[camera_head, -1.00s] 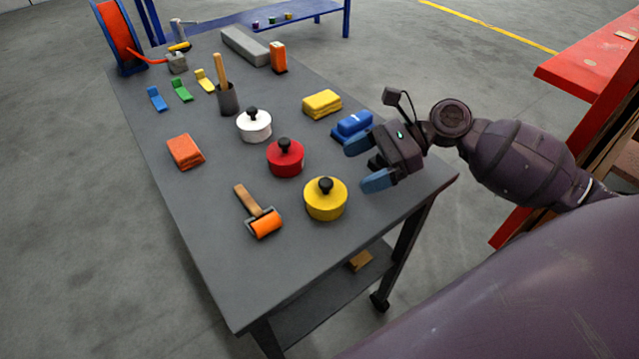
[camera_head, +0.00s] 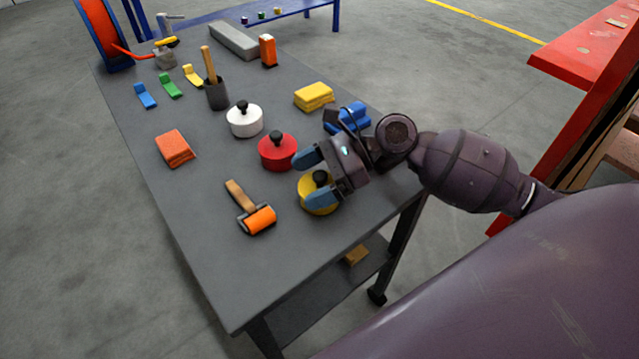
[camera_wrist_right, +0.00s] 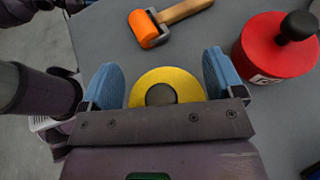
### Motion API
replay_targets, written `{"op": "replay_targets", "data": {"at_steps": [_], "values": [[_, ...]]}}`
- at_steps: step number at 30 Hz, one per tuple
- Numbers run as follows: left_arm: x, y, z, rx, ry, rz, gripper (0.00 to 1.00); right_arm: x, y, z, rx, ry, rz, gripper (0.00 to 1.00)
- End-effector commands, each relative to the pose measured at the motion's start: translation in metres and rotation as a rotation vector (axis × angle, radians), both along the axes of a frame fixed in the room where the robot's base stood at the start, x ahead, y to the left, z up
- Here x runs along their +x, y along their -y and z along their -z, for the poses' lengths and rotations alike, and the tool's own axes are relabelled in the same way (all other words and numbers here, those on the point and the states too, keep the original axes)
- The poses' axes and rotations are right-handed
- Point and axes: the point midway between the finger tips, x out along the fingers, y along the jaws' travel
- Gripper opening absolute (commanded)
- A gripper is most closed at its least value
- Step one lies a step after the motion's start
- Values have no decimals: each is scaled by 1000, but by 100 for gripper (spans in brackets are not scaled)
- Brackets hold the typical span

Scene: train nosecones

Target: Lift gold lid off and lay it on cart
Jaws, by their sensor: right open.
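The gold pot with its lid and black knob (camera_head: 318,205) stands near the front right of the grey cart top (camera_head: 270,280), partly hidden by my gripper. My right gripper (camera_head: 314,176) is open above it, its blue fingers on either side of the knob in this view. In the right wrist view the gold lid (camera_wrist_right: 190,86) lies between the two open fingers (camera_wrist_right: 162,84), with the dark knob at its middle partly covered by the gripper body. I cannot tell how far the fingers are above the lid. My left gripper is not in view.
A red pot (camera_head: 276,152) stands close behind the gold one, and a white pot (camera_head: 244,120) further back. An orange roller (camera_head: 258,219) lies to the left. A blue object (camera_head: 355,115) sits behind my gripper. The cart's front left is clear.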

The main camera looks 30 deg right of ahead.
Motion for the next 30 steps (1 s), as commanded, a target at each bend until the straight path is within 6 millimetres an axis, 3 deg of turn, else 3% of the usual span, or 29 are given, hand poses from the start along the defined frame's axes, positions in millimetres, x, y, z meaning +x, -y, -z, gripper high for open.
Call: {"op": "replay_targets", "data": {"at_steps": [4, 19, 30], "values": [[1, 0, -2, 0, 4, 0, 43, 0, 0, 0, 0, 0, 0, 84], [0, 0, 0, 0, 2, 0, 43, 0, 1, 2, -2, -3, 0, 8], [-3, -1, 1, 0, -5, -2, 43, -1, 1, 1, -5, -5, 0, 5]]}}
